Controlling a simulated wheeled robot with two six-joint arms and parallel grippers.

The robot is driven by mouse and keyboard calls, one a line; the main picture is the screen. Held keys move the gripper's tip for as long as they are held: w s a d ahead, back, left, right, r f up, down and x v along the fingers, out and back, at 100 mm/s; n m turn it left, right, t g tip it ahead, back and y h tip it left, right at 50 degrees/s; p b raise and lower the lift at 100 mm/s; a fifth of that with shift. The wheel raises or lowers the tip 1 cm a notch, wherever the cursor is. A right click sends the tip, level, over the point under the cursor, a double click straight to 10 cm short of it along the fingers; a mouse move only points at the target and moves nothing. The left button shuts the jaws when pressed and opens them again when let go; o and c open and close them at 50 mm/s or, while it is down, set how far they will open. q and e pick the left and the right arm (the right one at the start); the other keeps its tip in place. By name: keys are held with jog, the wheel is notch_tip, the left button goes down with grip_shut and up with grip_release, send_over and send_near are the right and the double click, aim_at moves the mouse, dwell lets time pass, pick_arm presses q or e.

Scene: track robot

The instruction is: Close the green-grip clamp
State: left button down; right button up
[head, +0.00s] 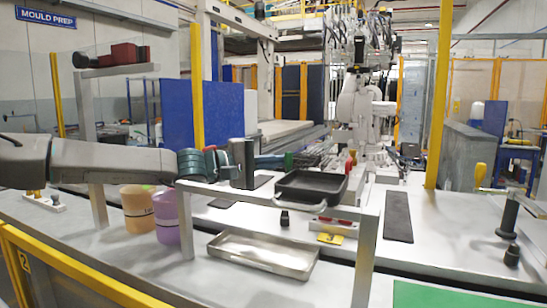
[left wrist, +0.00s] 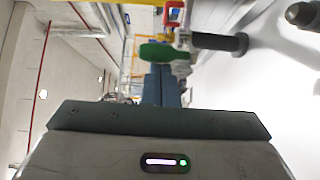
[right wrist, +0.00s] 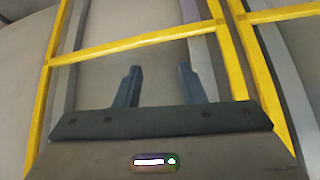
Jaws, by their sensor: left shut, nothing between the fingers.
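The clamp's green grip (head: 289,160) stands upright just past my left gripper's tips, behind the black tray. In the left wrist view the green grip (left wrist: 158,54) lies across the picture in front of the fingertips, its end joined to a metal body. I cannot tell whether the fingers touch it. My left gripper (head: 283,161) is shut and empty; its two blue fingers lie together in the left wrist view (left wrist: 161,68). My right gripper (right wrist: 159,70) is open and empty, seen only in the right wrist view.
A black tray (head: 311,187) sits on a grey rail frame near my left gripper. A metal tray (head: 262,254), an orange cup (head: 137,209) and a purple cup (head: 172,216) stand on the bench. A yellow-grip clamp (head: 481,176) is at the right. Yellow rails (right wrist: 140,44) lie before my right gripper.

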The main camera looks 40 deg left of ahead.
pick_arm(q)
jog(key=shift+s+d, duration=0.4)
jog(key=shift+d, duration=0.3)
jog(key=shift+s+d, duration=0.4)
jog(key=shift+d, duration=0.25)
pick_arm(e)
jog(key=shift+s+d+r, duration=0.1)
jog(key=shift+s+d, duration=0.35)
jog(key=shift+d, duration=0.3)
